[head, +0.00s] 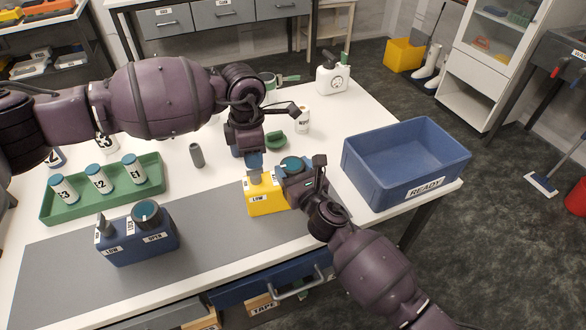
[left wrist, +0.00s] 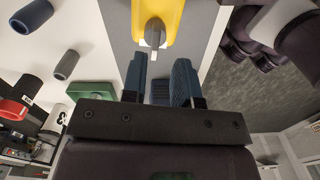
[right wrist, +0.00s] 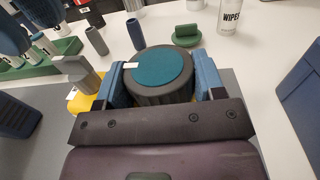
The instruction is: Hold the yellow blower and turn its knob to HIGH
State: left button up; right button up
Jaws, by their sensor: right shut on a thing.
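The yellow blower (head: 264,200) stands on the grey mat with a LOW label on its front. Its round dark cap with a teal top (right wrist: 158,78) sits between the fingers of my right gripper (right wrist: 160,88), which is shut on it. The blower's small grey lever knob (left wrist: 154,32) rises from its left part and also shows in the right wrist view (right wrist: 86,80). My left gripper (left wrist: 160,75) is open and empty, its fingertips just short of the knob. In the head view the left arm hangs over the blower and hides part of its back.
A similar blue unit (head: 140,245) stands at the front left of the mat. A green tray (head: 88,207) with several bottles is behind it. A blue READY bin (head: 430,185) stands on the right. A wipes canister (head: 302,120) and a green object (head: 277,141) stand behind the blower.

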pick_arm(q)
jog(key=shift+r, duration=1.2)
pick_arm(e)
jog(key=o, duration=1.2)
jog(key=v, duration=1.2)
jog(key=shift+d, duration=0.1)
